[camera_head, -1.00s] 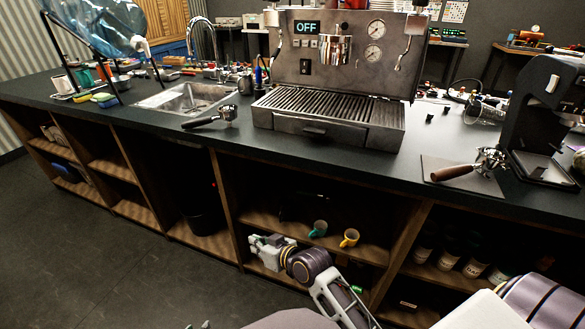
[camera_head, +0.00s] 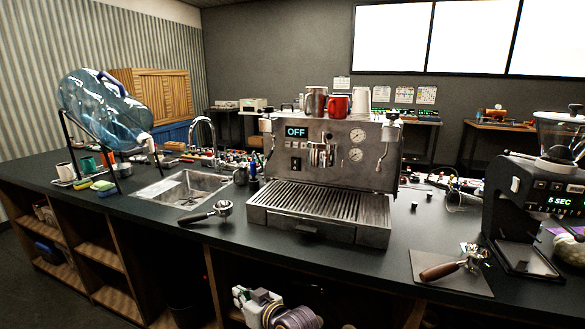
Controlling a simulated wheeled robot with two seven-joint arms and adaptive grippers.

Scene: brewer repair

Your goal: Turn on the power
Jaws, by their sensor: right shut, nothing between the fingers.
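The espresso machine (camera_head: 330,165) stands on the dark counter, and its small display (camera_head: 297,132) reads OFF. A small dark switch panel (camera_head: 296,164) sits on its front, below a row of little buttons. My right gripper (camera_head: 243,300) shows at the bottom of the head view, below the counter edge and in front of the shelves. It is shut and empty, well apart from the machine. My left gripper is not in view.
A portafilter (camera_head: 218,211) lies left of the machine beside the sink (camera_head: 182,190). Another portafilter (camera_head: 455,264) lies on a mat at the right, by the black grinder (camera_head: 520,205). Mugs (camera_head: 338,105) stand on top of the machine. A water bottle (camera_head: 100,105) rests on a rack at left.

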